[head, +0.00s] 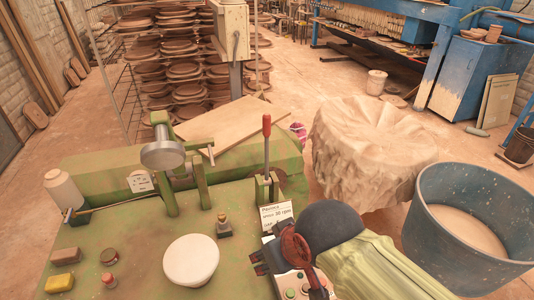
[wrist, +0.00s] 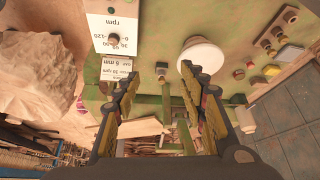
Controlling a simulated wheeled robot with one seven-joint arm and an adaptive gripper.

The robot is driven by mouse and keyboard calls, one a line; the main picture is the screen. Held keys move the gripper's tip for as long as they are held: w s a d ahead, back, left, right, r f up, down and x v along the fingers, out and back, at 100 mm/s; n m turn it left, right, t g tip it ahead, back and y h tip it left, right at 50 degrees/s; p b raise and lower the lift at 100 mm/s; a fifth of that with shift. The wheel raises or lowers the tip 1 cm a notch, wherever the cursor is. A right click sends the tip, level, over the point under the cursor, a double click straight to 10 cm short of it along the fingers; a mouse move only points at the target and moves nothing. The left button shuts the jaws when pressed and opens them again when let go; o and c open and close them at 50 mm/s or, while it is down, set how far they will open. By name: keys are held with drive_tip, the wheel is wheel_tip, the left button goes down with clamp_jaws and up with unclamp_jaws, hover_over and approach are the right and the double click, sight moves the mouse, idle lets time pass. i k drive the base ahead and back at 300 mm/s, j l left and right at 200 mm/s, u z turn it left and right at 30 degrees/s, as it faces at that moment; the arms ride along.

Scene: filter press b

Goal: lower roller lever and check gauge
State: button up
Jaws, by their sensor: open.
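The lever (head: 267,150) with a red handle stands upright in a green bracket (head: 267,188) on the green machine top. A round metal head (head: 162,155) on a green post stands to its left; it may be the gauge, but I see no readable face. My gripper (wrist: 160,74) is open and empty in the wrist view, its two fingers wide apart above the machine top. In the head view my arm comes in from the lower right, and my gripper is in front of the lever, apart from it. I cannot pick out the red handle in the wrist view.
A white dome (head: 191,261) sits at the machine's front; it also shows in the wrist view (wrist: 200,55). A placard (head: 275,216) stands by the lever bracket. A blue tub (head: 425,225) and a cloth-covered heap (head: 365,150) are at right. Pottery racks (head: 180,70) stand behind.

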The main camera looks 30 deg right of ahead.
sight(266, 117)
drive_tip(key=k+l+u, duration=0.1)
drive_tip(key=l+u, duration=0.2)
drive_tip(key=k+l+u, duration=0.1)
drive_tip(key=l+u, duration=0.15)
drive_tip(key=l, duration=0.2)
drive_tip(key=k+l+u, duration=0.15)
drive_tip(key=l+u, duration=0.15)
